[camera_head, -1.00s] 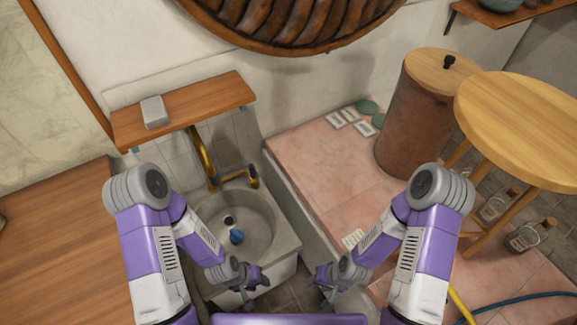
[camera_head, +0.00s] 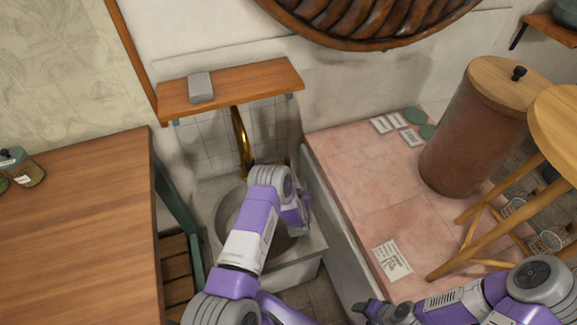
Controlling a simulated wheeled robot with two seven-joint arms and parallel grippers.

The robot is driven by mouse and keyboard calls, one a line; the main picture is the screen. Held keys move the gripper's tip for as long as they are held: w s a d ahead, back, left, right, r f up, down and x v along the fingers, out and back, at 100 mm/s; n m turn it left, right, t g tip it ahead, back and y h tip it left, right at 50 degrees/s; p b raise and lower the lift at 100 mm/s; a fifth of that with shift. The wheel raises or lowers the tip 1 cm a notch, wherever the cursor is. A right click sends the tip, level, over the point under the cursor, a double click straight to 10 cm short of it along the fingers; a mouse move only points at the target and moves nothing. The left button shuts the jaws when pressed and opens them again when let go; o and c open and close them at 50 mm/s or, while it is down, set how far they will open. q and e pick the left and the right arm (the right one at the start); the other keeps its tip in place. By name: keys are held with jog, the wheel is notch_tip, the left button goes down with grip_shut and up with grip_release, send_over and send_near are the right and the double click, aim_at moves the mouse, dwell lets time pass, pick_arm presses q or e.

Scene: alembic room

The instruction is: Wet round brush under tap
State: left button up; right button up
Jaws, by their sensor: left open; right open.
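The brass tap (camera_head: 241,140) rises below the wooden shelf, behind the grey sink (camera_head: 222,215). My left arm reaches up over the sink, and its forearm (camera_head: 293,212) points down over the basin's right part. The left gripper is hidden behind my own arm, and the arm covers the tap's spout and much of the basin. My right gripper (camera_head: 364,308) is open and empty at the bottom edge, right of the sink. I cannot make out a round brush in the view now.
A wooden counter (camera_head: 75,225) lies left of the sink, with jars (camera_head: 22,167) at its far left. The shelf (camera_head: 250,83) holds a grey block (camera_head: 200,87). A pink tiled ledge (camera_head: 365,175) with a brown barrel (camera_head: 465,140) and a wooden stool (camera_head: 560,120) is at right.

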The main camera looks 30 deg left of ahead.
aim_at(288, 164)
pick_arm(q)
jog(key=a+y, duration=0.1)
jog(key=w+a+r+t+y, duration=0.1)
jog(key=a, duration=0.1)
jog(key=w+a+r+n+y+b, duration=0.1)
jog(key=shift+w+a+r+t+y, duration=0.2)
jog(key=shift+a+t+y, duration=0.1)
jog(key=shift+t+y, duration=0.1)
jog(key=b+x, duration=0.2)
jog(key=x, duration=0.4)
jog(key=shift+b, duration=0.3)
jog(key=shift+w+a, duration=0.3)
jog(key=shift+w, duration=0.1)
grip_shut()
